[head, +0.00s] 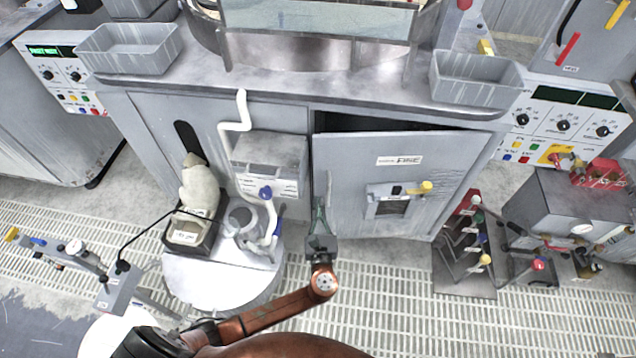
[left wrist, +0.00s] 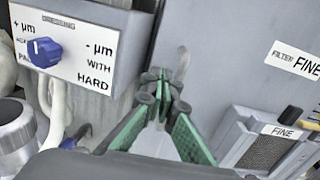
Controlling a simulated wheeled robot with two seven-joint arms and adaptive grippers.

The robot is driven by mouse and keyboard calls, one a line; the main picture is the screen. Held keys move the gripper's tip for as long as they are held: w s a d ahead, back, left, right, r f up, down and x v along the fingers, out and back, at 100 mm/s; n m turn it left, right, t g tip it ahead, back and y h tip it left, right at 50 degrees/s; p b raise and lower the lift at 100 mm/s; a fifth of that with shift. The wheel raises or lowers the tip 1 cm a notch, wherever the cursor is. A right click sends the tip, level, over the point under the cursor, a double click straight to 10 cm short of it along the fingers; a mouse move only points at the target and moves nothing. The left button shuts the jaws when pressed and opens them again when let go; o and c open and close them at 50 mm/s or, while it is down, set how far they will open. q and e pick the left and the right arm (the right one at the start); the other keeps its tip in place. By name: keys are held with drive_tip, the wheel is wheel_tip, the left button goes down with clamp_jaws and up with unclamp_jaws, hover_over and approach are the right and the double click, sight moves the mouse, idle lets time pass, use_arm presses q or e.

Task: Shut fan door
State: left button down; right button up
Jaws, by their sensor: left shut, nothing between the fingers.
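The grey fan door (head: 365,165) in the cabinet front stands ajar, with a dark gap above its top edge. Its left edge stands out from the cabinet. A "FINE" label and a small vent are on its face; the vent (left wrist: 262,150) also shows in the left wrist view. A vertical handle (head: 329,188) is near the door's left edge, also seen in the left wrist view (left wrist: 183,62). My left gripper (head: 320,208) is shut and empty, its green fingers close in front of the handle and door edge. I cannot tell whether it touches. My right gripper is out of view.
Left of the door is a box with a blue knob (head: 265,193) and a white pipe. A round stand (head: 215,285) holds a tray with a pale bag. A rack of coloured levers (head: 468,250) stands right on the grated floor. Grey bins sit on the counter.

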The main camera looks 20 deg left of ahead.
sight(317, 175)
use_arm(q)
drive_tip(key=b+x, duration=0.2)
drive_tip(key=x, duration=0.6)
drive_tip(key=shift+a+f, duration=0.1)
drive_tip(key=shift+f, duration=0.05)
drive_tip(key=shift+w+a+b, duration=0.2)
drive_tip(key=shift+w+b, duration=0.15)
drive_tip(key=shift+w, duration=0.05)
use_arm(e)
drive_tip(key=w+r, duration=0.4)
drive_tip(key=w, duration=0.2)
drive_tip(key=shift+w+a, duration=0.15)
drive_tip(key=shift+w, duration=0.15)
